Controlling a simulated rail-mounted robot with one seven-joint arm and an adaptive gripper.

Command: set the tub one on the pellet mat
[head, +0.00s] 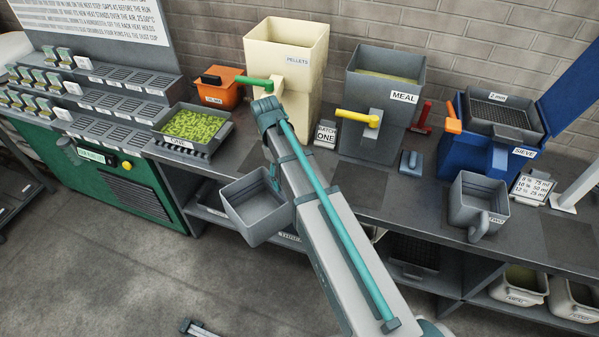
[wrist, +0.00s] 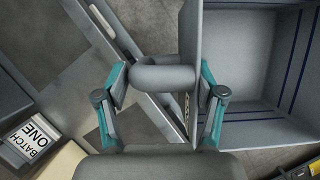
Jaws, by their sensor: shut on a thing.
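My gripper (wrist: 162,78) is shut on the handle (wrist: 165,78) of a grey square tub. The tub (head: 252,212) hangs tilted in the air in front of the bench edge in the head view. In the wrist view the tub (wrist: 245,65) looks empty, with dark blue lines on its inner wall. No label on it can be read. A dark mat (head: 357,187) lies on the bench in front of the meal hopper.
A second handled grey tub (head: 478,205) stands at the right near the blue sieve (head: 500,125). A tray of green pellets (head: 190,125) labelled ONE stands left. A BATCH ONE card (head: 326,134) stands beside the meal hopper (head: 382,105). A bare mat (head: 567,240) lies far right.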

